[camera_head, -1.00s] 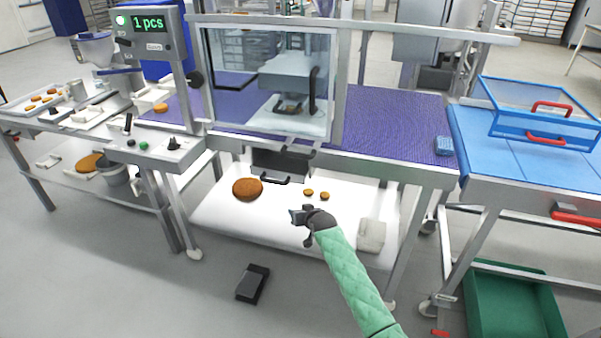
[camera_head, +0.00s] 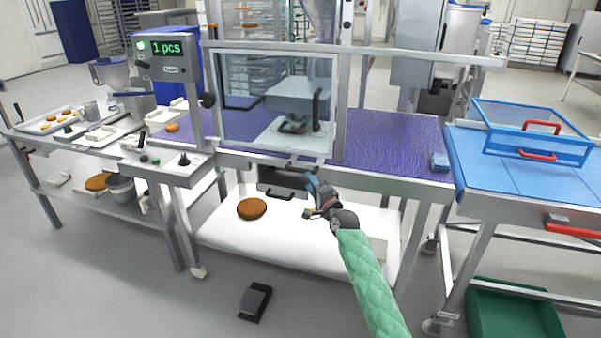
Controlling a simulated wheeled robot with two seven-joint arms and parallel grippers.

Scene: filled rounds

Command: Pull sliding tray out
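The sliding tray (camera_head: 284,180) is a dark grey front under the machine, below the purple belt. It has a black bar handle (camera_head: 281,195) on its lower edge. My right gripper (camera_head: 309,196), on the green-sleeved arm, is just right of the handle and looks apart from it. Its fingers look spread and nothing shows between them. My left gripper is not in view.
A clear guard window (camera_head: 275,105) stands above the belt (camera_head: 390,140). A white lower shelf (camera_head: 300,245) holds a brown round (camera_head: 252,208). A blue table (camera_head: 510,180) stands at the right. A black pedal (camera_head: 255,301) lies on the floor.

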